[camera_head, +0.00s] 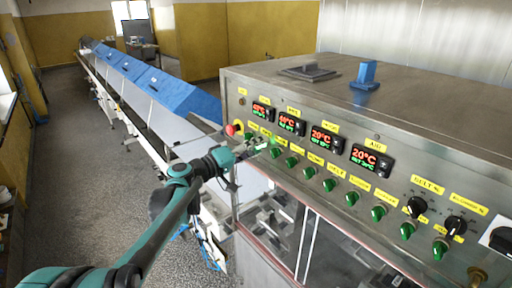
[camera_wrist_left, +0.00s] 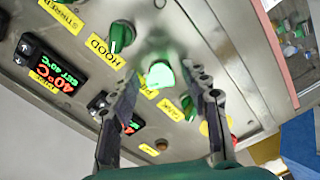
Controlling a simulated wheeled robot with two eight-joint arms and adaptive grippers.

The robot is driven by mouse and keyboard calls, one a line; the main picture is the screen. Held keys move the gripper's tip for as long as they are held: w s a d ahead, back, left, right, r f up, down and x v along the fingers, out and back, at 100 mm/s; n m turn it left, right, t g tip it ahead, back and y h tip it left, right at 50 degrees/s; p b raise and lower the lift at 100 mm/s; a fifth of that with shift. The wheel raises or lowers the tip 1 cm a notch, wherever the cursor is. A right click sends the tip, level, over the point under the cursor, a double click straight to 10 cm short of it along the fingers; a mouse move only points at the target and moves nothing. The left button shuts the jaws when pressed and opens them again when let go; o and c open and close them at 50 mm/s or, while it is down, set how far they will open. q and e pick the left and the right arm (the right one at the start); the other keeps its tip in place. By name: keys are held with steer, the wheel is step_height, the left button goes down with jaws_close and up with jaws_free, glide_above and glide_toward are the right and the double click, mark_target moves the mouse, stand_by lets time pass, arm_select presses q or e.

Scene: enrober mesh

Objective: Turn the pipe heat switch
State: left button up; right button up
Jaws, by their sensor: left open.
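My left gripper (camera_head: 258,149) is at the far left end of the control panel's row of green switches. In the left wrist view its two fingers (camera_wrist_left: 164,84) are apart, with a bright green switch knob (camera_wrist_left: 160,74) in the gap near the fingertips. The yellow label by this knob is partly hidden by a finger, so I cannot read it fully as pipe heat. Another green knob (camera_wrist_left: 121,37) with the label HOOD is to the left, clear of the fingers. A further green knob (camera_wrist_left: 188,107) is partly behind the right finger. My right gripper is out of view.
The steel control panel (camera_head: 300,112) carries several temperature displays (camera_head: 327,137) above the switches. A red button (camera_head: 232,130) is close to my left gripper. Black dials (camera_head: 416,207) are at the right. A conveyor with blue covers (camera_head: 150,82) runs back at left beside open floor.

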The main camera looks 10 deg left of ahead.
arm_select(q)
jaws_close()
steer(key=shift+n, duration=0.3)
steer(key=n+b, duration=0.1)
steer(key=n, duration=1)
steer(key=shift+b, duration=0.3)
steer(key=shift+n, duration=0.3)
